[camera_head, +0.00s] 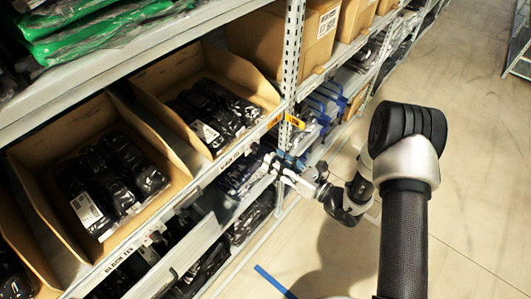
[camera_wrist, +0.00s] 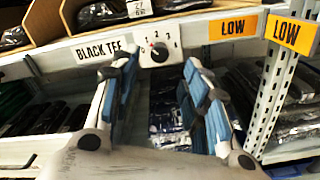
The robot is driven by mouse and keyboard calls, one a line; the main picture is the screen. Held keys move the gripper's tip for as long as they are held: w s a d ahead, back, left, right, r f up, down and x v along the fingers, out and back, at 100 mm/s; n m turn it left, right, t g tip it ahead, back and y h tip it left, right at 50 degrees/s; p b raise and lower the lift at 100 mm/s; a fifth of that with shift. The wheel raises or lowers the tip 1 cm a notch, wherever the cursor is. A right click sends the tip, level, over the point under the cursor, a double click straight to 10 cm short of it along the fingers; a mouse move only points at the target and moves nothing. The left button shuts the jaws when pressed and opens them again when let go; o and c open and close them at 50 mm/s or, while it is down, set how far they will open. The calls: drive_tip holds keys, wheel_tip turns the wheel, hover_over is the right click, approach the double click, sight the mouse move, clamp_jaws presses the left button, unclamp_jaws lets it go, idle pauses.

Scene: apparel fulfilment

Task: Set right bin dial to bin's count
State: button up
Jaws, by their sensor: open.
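The dial (camera_wrist: 158,50) is a small round knob on a white plate on the shelf edge, with 1, 2 and 3 around it. Its red mark is on the upper left, near the 1; the exact setting is hard to tell. My gripper (camera_wrist: 160,68) is open, its blue-padded fingers to either side below the dial, with no clear contact. In the head view my gripper (camera_head: 279,163) is at the shelf front below the right bin. The right cardboard bin (camera_head: 160,97) holds black bagged garments that overlap, one with a white label. The dial is not clear in the head view.
The left bin (camera_head: 40,205) also holds black bags. A BLACK TEE label (camera_wrist: 105,48) is left of the dial, and an orange LOW label (camera_wrist: 233,27) is right of it. A perforated post (camera_wrist: 272,95) stands at right. Packed shelves lie below; the aisle floor (camera_head: 470,150) is open.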

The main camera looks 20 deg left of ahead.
drive_tip(key=v, duration=0.5)
drive_tip(key=shift+s+d, duration=0.1)
drive_tip(key=shift+d, duration=0.2)
